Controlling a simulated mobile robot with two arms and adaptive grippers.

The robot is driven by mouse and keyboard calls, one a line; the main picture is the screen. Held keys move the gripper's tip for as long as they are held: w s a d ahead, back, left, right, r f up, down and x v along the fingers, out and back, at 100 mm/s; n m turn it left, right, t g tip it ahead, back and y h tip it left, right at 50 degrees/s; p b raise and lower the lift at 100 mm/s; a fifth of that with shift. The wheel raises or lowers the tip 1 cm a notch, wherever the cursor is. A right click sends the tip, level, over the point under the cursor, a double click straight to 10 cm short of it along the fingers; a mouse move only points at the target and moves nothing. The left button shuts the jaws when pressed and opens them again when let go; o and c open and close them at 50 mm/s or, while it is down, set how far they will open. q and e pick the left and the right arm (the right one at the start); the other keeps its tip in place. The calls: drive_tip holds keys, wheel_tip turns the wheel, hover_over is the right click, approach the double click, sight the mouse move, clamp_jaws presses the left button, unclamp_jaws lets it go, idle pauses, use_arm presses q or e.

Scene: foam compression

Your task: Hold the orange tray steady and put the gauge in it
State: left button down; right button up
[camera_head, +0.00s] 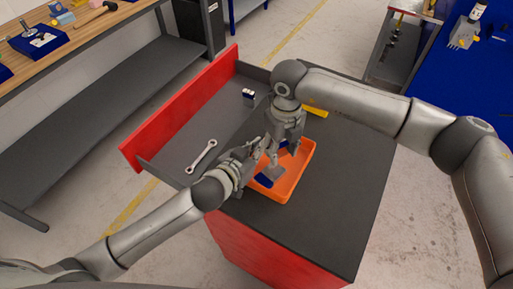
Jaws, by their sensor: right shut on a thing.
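The orange tray (285,193) lies on the dark top of the red cabinet, near its left edge. My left gripper (256,150) is at the tray's left rim; its fingertips overlap the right gripper in the picture, so I cannot tell whether it grips the rim. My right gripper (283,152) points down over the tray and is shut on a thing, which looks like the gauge. A grey and blue piece (264,181) shows below its fingers, inside the tray outline. The fingers hide much of it, and I cannot tell whether it touches the tray floor.
A red-fronted drawer (180,110) stands open at the left, holding a wrench (202,156) and a small black and white item (248,94). A yellow item (314,111) lies behind the tray. The cabinet top (345,180) is clear to the right.

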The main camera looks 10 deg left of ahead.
drive_tip(key=shift+f, duration=0.25)
drive_tip(key=o, duration=1.3)
wheel_tip(320, 180, up, 12)
